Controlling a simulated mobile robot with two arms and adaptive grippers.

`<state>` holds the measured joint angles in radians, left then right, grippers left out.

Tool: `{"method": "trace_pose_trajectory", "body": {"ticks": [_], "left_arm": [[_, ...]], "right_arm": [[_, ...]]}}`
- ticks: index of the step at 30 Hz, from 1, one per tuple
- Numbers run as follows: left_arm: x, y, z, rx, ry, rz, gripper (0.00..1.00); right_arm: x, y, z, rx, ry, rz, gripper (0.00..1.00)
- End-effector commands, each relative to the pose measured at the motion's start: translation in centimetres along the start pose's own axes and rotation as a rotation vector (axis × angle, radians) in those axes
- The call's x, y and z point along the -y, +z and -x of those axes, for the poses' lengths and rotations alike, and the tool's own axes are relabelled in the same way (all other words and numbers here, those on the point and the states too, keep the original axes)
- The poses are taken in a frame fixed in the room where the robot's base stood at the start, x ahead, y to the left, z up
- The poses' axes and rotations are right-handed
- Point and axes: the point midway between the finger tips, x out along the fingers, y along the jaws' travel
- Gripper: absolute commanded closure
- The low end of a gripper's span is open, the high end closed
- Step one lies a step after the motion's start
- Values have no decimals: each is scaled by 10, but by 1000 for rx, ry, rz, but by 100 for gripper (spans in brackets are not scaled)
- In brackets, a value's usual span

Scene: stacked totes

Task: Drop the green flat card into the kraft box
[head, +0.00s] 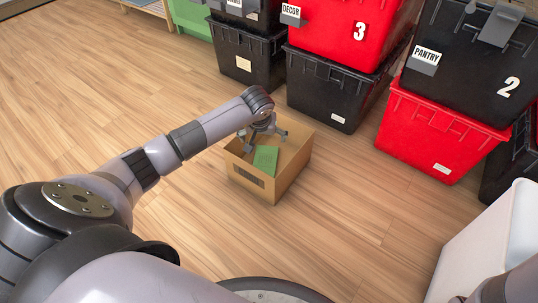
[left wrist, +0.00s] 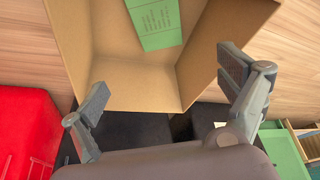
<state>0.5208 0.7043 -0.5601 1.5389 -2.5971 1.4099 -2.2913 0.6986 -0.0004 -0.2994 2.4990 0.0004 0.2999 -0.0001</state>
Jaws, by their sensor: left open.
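The open kraft box (head: 288,178) stands on the wood floor, and its inside walls fill much of the left wrist view (left wrist: 125,80). The green flat card (head: 265,159) is inside the outline of the box opening, near the front wall. It also shows in the left wrist view (left wrist: 157,22), with faint lines of print; I cannot tell whether it lies flat or leans. My left gripper (head: 267,142) is over the box, its fingers spread wide. In the left wrist view nothing is between the fingers (left wrist: 165,84), and the card is apart from them. My right gripper is not seen.
Stacked totes stand behind and right of the box: a red one (head: 340,35) on a black one (head: 325,92), and a black one (head: 465,60) on a red one (head: 432,130). A green bin (head: 190,18) is at the back. Floor left of the box is clear.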

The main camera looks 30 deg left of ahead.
Motion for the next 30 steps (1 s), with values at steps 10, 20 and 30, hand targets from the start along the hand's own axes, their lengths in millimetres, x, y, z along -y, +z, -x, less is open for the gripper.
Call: {"method": "trace_pose_trajectory", "body": {"ticks": [10,20,30], "left_arm": [[0,-1,74,-4,0,-3,6],[0,1,104,0,1,0,6],[0,0,104,1,1,0,6]], "right_arm": [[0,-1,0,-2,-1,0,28],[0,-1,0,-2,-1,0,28],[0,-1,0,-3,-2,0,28]]}}
